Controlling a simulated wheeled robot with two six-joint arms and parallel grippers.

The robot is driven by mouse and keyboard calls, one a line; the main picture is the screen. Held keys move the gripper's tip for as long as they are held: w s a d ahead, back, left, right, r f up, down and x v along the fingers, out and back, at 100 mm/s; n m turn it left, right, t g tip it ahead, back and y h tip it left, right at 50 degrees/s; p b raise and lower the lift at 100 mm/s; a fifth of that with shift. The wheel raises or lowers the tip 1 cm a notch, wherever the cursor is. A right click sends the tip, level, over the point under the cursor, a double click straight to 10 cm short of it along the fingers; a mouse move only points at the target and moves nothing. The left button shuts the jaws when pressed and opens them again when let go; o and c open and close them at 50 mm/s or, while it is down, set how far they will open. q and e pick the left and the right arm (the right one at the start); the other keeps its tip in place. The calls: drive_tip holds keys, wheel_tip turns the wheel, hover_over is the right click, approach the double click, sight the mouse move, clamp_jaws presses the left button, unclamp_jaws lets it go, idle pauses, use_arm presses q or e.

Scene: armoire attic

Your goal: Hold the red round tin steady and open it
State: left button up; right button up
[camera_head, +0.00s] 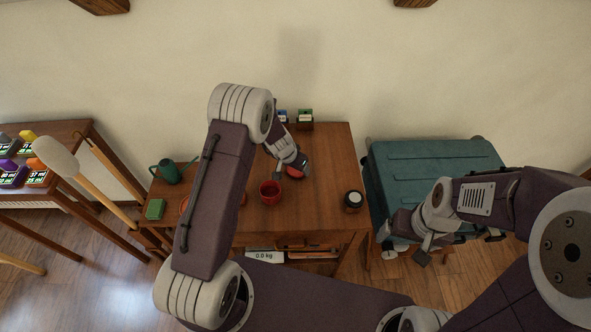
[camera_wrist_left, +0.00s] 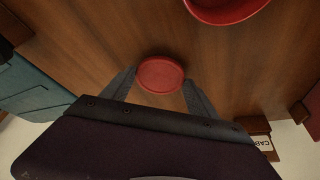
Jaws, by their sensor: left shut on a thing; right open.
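My left gripper (camera_head: 287,170) is above the wooden table. It is shut on a flat red round piece (camera_wrist_left: 160,75), which shows between the fingertips in the left wrist view and partly beside the gripper in the head view (camera_head: 297,170). Whether this piece is the whole tin or only its lid I cannot tell. An open red round vessel (camera_head: 270,192) stands upright on the table, apart from the gripper; part of it shows in the left wrist view (camera_wrist_left: 226,8). My right gripper (camera_head: 410,253) is open and empty, off the table at the right.
A dark jar with a white top (camera_head: 353,200) stands at the table's right. A green watering can (camera_head: 167,171) and a green box (camera_head: 155,209) are at its left. A teal trunk (camera_head: 430,165) stands to the right. My left arm hides part of the table.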

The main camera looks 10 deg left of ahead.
use_arm(q)
drive_tip(key=shift+w+f, duration=0.1)
drive_tip(key=shift+f, duration=0.5)
drive_tip(key=shift+r, duration=0.1)
use_arm(e)
drive_tip(key=shift+w+f, duration=0.1)
drive_tip(key=shift+f, duration=0.2)
use_arm(q)
drive_tip(key=o, duration=1.5)
drive_tip(key=shift+o, duration=0.2)
use_arm(e)
drive_tip(key=shift+f, duration=0.15)
